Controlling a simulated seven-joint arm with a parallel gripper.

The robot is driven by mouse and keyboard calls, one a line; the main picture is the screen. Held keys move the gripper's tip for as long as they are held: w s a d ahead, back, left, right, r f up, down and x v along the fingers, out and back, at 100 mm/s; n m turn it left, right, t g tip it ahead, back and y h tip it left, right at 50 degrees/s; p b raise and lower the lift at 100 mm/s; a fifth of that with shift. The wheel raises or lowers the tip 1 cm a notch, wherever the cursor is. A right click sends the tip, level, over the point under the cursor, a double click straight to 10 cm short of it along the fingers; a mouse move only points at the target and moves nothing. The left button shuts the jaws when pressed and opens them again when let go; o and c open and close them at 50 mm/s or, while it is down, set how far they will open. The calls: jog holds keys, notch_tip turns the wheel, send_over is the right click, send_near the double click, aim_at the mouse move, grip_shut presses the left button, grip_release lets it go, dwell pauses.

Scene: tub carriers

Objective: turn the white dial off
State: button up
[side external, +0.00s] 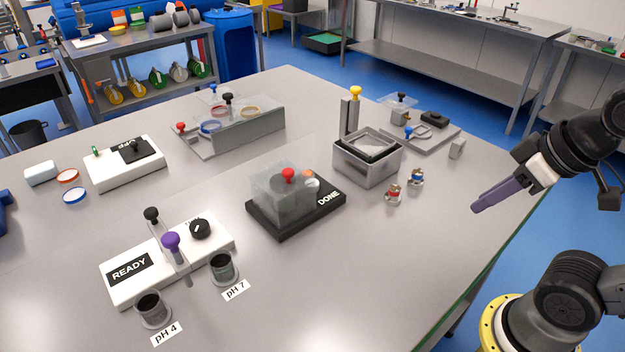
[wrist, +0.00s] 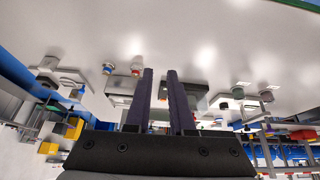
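A black round dial (side external: 200,229) with a white mark sits on a long white base (side external: 221,246) at the front left in the side external view. The base carries a READY label (side external: 129,268). Another white box (side external: 124,166) farther back has a black control (side external: 145,152) and a partly hidden label. I cannot tell which is the white dial. My gripper (side external: 475,208) is at the right, above the table's right side and far from both. In the wrist view its two dark purple fingers (wrist: 160,72) stand apart with nothing between them.
Purple-knobbed and black-knobbed uprights stand beside the dial, and two dark cups (side external: 153,309) stand in front. A clear box (side external: 279,191) with a red knob on a black DONE base and a grey bin (side external: 367,172) stand mid-table. The front right tabletop is clear.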

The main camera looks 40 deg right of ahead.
jog(key=shift+o, duration=1.1)
jog(key=shift+s+n, duration=0.2)
jog(key=shift+n, duration=0.2)
jog(key=o, duration=0.4)
jog(key=r+n, duration=0.1)
jog(key=r, duration=0.1)
jog(key=w+r+n, duration=0.1)
jog(key=shift+w+r+n, duration=0.1)
jog(key=shift+r+n, duration=0.2)
jog(key=shift+r, duration=0.1)
jog(key=shift+o, duration=0.2)
jog(key=w+a+r+n+g, duration=0.2)
jog(key=w+r+n, duration=0.25)
jog(key=w, duration=0.65)
jog(key=w+a+r+n+g, duration=0.1)
jog(key=w+r+n, duration=0.4)
jog(key=w, duration=0.7)
jog(key=w+a+f+n+g, duration=0.2)
jog(key=w+a+f+g, duration=0.15)
jog(key=w+f, duration=0.8)
jog(key=shift+t, duration=0.45)
jog(key=f, duration=0.5)
jog(key=s+f, duration=0.1)
jog(key=f, duration=0.8)
jog(key=shift+s+a+f, duration=0.25)
jog(key=shift+f, duration=0.1)
